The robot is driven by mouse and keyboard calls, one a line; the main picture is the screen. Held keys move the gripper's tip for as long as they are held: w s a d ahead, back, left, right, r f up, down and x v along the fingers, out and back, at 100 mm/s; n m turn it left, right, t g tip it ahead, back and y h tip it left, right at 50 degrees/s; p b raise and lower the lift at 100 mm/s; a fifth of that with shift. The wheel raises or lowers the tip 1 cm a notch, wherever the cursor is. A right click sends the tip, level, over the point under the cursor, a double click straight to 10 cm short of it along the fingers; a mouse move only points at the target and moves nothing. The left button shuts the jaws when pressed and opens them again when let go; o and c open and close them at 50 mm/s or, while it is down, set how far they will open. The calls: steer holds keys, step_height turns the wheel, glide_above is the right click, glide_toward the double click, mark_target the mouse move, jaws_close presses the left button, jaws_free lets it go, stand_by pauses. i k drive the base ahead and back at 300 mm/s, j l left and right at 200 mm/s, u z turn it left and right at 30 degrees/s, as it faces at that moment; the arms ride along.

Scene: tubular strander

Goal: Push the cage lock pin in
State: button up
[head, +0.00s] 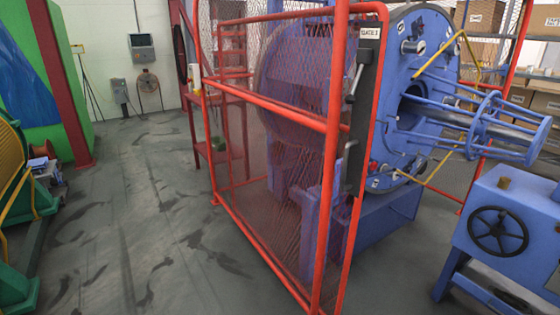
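A red-framed mesh cage (262,103) stands in the middle of the view, in front of a blue machine. A dark upright plate (362,110) with a small white label sits at the cage's right edge. A lever-like handle (354,84) shows on the upper part of this plate. A second, smaller handle (347,152) shows lower on it. I cannot tell which part is the cage lock pin, or whether the pin is in or out. My gripper is not in view.
The blue round machine plate (418,65) with a blue rod frame (500,115) stands right of the cage. A blue stand with a black handwheel (498,231) is at the lower right. A green machine (70,80) is at the left. The grey floor (150,230) left of the cage is clear.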

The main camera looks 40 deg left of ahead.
mark_target(373, 166)
steer(key=u, duration=1.25)
